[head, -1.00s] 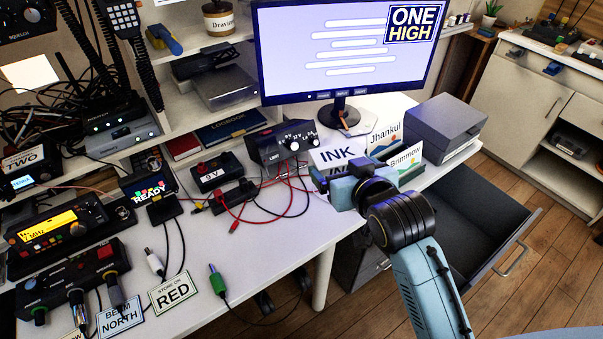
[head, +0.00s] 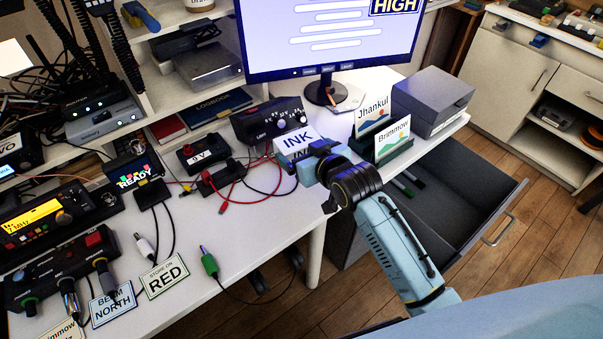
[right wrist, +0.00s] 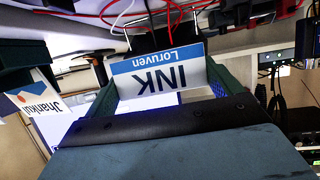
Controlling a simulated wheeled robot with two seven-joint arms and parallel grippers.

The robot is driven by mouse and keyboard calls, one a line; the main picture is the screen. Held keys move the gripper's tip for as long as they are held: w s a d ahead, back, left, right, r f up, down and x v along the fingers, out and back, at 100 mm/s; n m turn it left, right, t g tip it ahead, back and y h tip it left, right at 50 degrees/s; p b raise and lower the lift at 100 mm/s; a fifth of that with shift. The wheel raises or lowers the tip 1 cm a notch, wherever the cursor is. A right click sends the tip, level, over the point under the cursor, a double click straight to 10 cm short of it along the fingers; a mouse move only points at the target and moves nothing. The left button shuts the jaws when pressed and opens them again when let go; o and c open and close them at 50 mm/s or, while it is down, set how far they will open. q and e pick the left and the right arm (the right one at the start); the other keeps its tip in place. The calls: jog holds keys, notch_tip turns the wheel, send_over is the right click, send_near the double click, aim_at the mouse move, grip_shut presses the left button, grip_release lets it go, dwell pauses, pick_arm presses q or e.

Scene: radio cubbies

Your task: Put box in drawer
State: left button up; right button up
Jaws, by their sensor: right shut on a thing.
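A box with a white label reading INK (head: 295,141) is at the front edge of the desk in the head view. The grey drawer (head: 468,185) is pulled open to the right of the gripper. My left gripper is not in view.
A grey lidded case (head: 432,98) is behind the drawer. Cables (head: 245,195) lie left of the gripper.

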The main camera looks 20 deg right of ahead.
notch_tip(320, 180, down, 2)
jog(key=shift+f, duration=0.15)
jog(key=shift+f+b, duration=0.35)
jog(key=shift+f, duration=0.4)
notch_tip(320, 180, down, 3)
jog(key=shift+r+b, duration=0.1)
jog(key=shift+b, duration=0.5)
jog(key=shift+p, duration=0.3)
jog(key=shift+f, duration=0.25)
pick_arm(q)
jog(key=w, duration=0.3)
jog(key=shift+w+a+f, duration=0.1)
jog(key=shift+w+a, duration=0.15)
